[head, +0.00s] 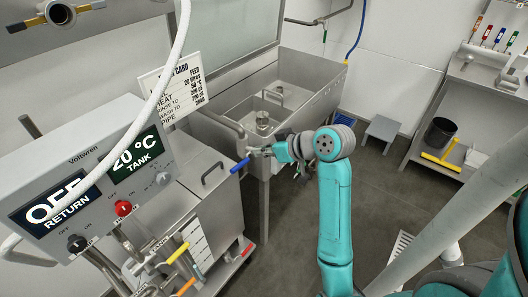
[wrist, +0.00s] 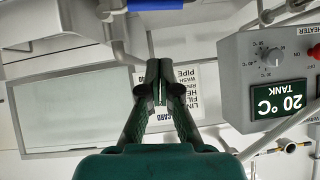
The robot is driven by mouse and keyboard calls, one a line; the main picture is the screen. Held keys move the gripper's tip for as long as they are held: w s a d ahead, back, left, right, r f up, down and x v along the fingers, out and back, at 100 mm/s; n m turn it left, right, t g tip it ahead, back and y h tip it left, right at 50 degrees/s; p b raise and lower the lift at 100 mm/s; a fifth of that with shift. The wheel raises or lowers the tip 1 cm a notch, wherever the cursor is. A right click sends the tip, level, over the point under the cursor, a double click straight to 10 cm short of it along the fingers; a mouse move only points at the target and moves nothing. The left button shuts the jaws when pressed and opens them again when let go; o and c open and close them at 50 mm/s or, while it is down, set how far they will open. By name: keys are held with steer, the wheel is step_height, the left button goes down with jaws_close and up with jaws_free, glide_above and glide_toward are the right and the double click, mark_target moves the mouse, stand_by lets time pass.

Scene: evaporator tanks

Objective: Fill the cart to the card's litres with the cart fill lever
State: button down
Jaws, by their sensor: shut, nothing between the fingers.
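My gripper (head: 262,152) is shut and empty, close to the right of a blue lever handle (head: 240,165) beside the steel sink. I cannot tell whether they touch in the head view. In the wrist view my gripper (wrist: 157,80) has its fingertips together, and the blue handle (wrist: 155,4) shows at the top edge, apart from them. A yellow handle (head: 178,253) and an orange handle (head: 186,286) sit lower left. I cannot read which lever is labelled cart fill.
A grey control box (head: 85,165) shows OFF RETURN and 20 °C TANK, with a red knob (head: 123,208). A steel sink (head: 310,75) stands behind my gripper. A white pipe (head: 165,90) crosses the left side.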

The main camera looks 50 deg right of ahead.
glide_above(244, 162)
steer(key=s+a, duration=0.1)
steer(key=s, duration=0.2)
step_height(244, 162, down, 4)
steer(key=shift+w+a+f, duration=0.1)
steer(key=shift+w+f, duration=0.1)
steer(key=shift+f, duration=0.4)
steer(key=shift+w+a+f, duration=0.1)
steer(key=shift+w+f, duration=0.1)
steer(key=shift+f, duration=0.4)
steer(key=shift+w+a+f, duration=0.1)
steer(key=shift+w+f, duration=0.1)
steer(key=shift+f, duration=0.4)
